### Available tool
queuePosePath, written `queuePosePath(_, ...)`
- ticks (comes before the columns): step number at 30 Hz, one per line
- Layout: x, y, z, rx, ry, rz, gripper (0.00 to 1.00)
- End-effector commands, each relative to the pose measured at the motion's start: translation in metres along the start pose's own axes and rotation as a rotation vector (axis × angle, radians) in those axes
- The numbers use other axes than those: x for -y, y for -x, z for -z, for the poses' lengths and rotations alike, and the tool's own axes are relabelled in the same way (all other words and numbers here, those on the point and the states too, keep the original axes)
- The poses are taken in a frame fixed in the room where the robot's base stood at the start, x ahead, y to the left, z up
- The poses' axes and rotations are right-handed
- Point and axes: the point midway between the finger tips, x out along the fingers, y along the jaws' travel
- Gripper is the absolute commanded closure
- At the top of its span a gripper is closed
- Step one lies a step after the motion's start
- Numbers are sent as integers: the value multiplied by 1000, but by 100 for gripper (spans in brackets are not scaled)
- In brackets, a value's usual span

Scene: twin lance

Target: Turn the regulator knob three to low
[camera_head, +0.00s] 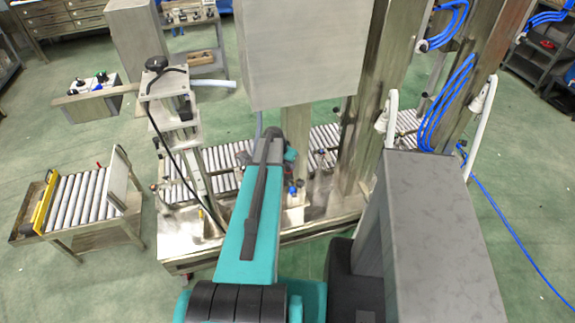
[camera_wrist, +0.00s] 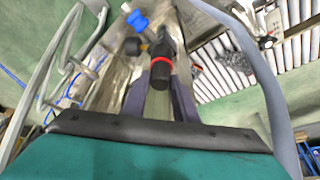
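A black knob with a red ring (camera_wrist: 161,66) is part of a regulator on the metal machine, in the wrist view. A blue fitting (camera_wrist: 137,20) and a second black round part (camera_wrist: 131,46) are beside it. My gripper (camera_wrist: 160,90) is open, with its two dark fingers apart on either side of the red-ringed knob's near end. I cannot tell whether either finger touches it. No number or setting mark is legible. In the head view my teal arm hides the fingers and the knob; a blue fitting (camera_head: 293,190) shows just right of the arm.
A large grey cabinet (camera_head: 302,50) and a metal column (camera_head: 372,90) rise close behind the work area. Roller conveyors (camera_head: 325,138) run behind it. Blue hoses (camera_head: 447,110) hang at the right.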

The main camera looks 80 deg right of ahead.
Motion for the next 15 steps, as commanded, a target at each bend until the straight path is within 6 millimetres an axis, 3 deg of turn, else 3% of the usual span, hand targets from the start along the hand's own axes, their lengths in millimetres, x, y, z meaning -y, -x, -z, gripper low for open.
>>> queuePosePath(1,-2,0,0,1,1,-5,87)
queuePosePath(3,-2,0,0,1,1,-6,97)
queuePosePath(15,-5,-2,-2,3,64,17,97)
